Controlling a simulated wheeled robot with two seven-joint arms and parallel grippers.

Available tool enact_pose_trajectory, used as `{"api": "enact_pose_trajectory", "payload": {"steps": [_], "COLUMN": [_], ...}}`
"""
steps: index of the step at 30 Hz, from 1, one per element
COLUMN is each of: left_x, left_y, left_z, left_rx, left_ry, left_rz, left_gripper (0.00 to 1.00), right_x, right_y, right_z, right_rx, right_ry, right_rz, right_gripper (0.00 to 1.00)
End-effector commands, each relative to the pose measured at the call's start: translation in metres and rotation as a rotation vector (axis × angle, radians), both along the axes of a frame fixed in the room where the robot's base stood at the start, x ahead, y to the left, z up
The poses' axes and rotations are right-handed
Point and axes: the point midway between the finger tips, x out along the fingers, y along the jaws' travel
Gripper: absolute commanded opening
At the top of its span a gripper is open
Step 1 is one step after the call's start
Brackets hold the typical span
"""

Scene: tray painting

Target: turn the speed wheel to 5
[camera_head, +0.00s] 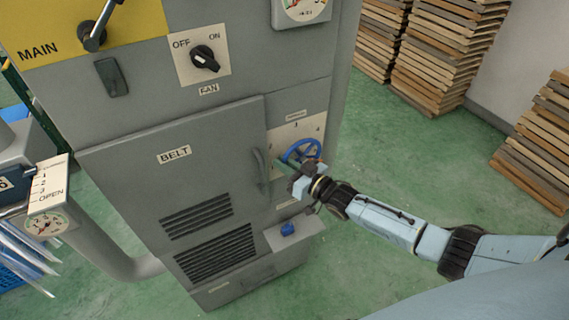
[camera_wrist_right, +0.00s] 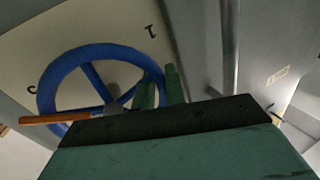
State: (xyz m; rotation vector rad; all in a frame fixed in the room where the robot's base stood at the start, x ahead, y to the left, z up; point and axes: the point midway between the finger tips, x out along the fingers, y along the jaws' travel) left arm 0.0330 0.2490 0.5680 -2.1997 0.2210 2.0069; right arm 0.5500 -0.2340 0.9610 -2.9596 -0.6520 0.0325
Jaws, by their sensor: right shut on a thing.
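The blue speed wheel (camera_head: 288,153) is on the right part of the grey machine front, over a pale dial plate (camera_head: 281,134). Numbers stand around it, too small to read surely in the head view. My right gripper (camera_head: 303,173) is at the wheel's lower edge and covers part of it. In the right wrist view the blue wheel (camera_wrist_right: 62,74) shows its rim, spokes and hub. The green fingers of my right gripper (camera_wrist_right: 158,92) are shut on the rim. My left gripper is out of view.
The BELT door (camera_head: 140,190) with its handle (camera_head: 261,172) is left of the wheel. A ledge with a blue knob (camera_head: 288,229) is below. The FAN switch (camera_head: 205,60) and MAIN lever (camera_head: 95,35) are above. Stacked boards (camera_head: 450,50) stand behind on green floor.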

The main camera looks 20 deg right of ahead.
Motion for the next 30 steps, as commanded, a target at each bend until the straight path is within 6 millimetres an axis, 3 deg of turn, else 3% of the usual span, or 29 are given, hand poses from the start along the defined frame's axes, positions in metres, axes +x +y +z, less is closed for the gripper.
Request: {"api": "enact_pose_trajectory", "payload": {"steps": [5,17,30], "left_x": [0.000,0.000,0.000], "left_y": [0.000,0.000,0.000], "left_z": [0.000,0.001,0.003], "left_rx": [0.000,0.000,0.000], "left_ry": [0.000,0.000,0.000], "left_rz": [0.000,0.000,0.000], "left_gripper": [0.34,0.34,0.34], "right_x": [0.001,-0.009,-0.087], "right_y": [0.000,-0.004,-0.040], "right_z": [0.002,0.000,-0.001], "right_rx": [0.004,0.001,0.002], "right_ry": [-0.004,0.000,0.001], "right_rz": [-0.001,0.000,0.000], "right_gripper": [0.30,0.30,0.30]}}
